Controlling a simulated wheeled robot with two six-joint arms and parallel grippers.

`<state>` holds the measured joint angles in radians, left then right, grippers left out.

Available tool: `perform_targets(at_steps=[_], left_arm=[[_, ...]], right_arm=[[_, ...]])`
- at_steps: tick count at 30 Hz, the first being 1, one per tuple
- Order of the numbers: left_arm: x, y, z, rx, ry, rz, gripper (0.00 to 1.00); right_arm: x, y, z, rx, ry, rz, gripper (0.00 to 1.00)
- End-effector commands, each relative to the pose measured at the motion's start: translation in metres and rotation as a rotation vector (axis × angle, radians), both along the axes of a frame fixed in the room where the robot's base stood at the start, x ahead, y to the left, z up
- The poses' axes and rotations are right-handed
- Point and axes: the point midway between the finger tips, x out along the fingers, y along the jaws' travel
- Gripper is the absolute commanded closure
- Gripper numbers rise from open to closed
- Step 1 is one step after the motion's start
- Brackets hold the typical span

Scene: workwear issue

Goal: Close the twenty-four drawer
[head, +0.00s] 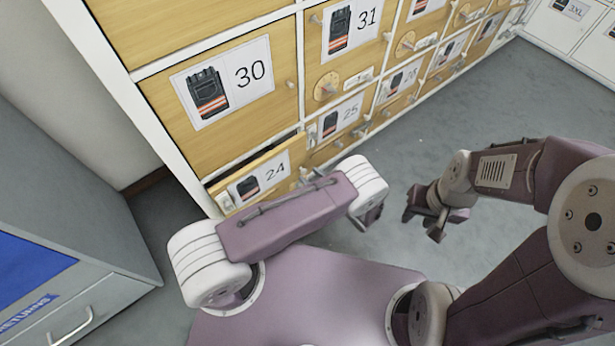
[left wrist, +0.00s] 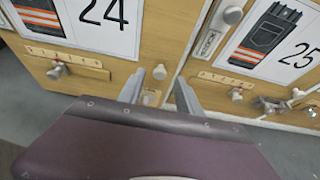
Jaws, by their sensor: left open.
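The twenty-four drawer (head: 262,175) is in the lower left of the wooden cabinet in the head view. It stands pulled out a little, with a dark gap above its front. Its labelled front (left wrist: 95,62) also shows in the left wrist view. My left gripper (head: 308,177) is partly hidden behind my own arm, near the right end of this front. In the left wrist view its two fingers (left wrist: 160,84) are apart and empty, close to the drawer's lower right part. I cannot tell whether they touch it. My right gripper (head: 423,225) hangs open and empty above the floor.
Drawer 25 (head: 345,118) is beside it on the right and drawer 30 (head: 228,80) is above. A grey returns bin (head: 75,215) stands at the left. Grey floor (head: 480,105) is clear in front of the cabinet on the right.

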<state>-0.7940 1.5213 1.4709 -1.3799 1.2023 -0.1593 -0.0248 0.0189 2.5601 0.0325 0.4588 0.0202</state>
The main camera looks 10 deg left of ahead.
Motion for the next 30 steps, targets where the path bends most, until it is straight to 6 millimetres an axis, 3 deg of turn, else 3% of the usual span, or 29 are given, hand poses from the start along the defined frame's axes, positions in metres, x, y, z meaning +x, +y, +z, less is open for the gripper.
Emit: perform_targets(at_steps=[3, 14, 18, 30], left_arm=[[0.010, 0.013, -0.011, -0.001, 0.000, 0.003, 0.59], [0.015, 0.019, -0.010, -0.001, -0.001, 0.000, 0.59], [0.015, 0.019, -0.010, 0.000, 0.000, 0.000, 0.97], [0.015, 0.019, -0.010, 0.000, 0.000, 0.000, 1.00]], right_arm=[[0.000, 0.000, -0.013, 0.000, 0.000, 0.000, 0.64], [0.000, 0.000, -0.014, 0.000, 0.000, 0.000, 0.64], [0.000, 0.000, -0.014, 0.000, 0.000, 0.000, 0.64], [0.000, 0.000, -0.014, 0.000, 0.000, 0.000, 0.64]])
